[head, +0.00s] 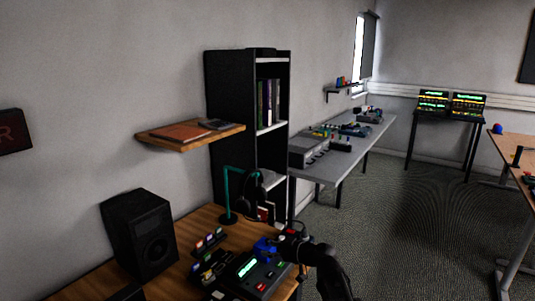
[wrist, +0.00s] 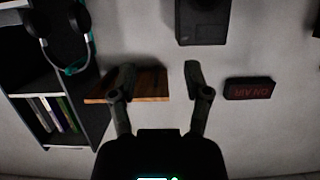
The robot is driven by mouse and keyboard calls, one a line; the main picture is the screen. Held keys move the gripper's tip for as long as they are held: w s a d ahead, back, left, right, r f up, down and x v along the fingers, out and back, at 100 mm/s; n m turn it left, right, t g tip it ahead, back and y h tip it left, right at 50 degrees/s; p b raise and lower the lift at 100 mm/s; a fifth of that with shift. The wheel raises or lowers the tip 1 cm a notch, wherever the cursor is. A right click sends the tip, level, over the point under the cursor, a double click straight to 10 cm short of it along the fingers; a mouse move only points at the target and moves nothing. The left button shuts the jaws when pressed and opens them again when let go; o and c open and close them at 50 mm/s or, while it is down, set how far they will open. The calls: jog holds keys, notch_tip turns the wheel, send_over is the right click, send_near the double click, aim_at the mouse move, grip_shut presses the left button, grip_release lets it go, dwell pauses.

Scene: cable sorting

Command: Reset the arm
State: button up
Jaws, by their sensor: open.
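My gripper (wrist: 158,78) is open and empty in the wrist view, its two dark fingers spread apart. Behind the fingers are the pale wall and a wooden wall shelf (wrist: 152,85), seen upside down. In the head view my dark arm rises from the bottom edge, right of the wooden desk (head: 205,222). The gripper's fingers cannot be made out clearly there.
On the desk are a black speaker (head: 140,235), a mixer-like device (head: 262,272) and a teal stand (head: 227,195) with headphones. A shelf (head: 190,137) juts from the wall beside a black bookcase (head: 230,110). Open carpet (head: 385,235) lies to the right.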

jog(key=s+d+f+m+g+h+b, duration=0.2)
jog(key=s+d+f+h+b, duration=0.15)
jog(key=f, duration=0.35)
jog(key=s+d+f+m+g+h+b, duration=0.2)
jog(key=s+f+g, duration=0.1)
jog(key=s+f, duration=0.3)
jog(key=s+d+f+m+g+h+b, duration=0.35)
jog(key=s+d+f+m+h, duration=0.35)
jog(key=s+d+f, duration=0.3)
notch_tip(320, 180, up, 19)
jog(key=w+p, duration=0.1)
jog(key=p, duration=1.7)
jog(key=shift+w+d, duration=0.3)
jog(key=shift+d, duration=0.05)
jog(key=shift+t+y, duration=0.25)
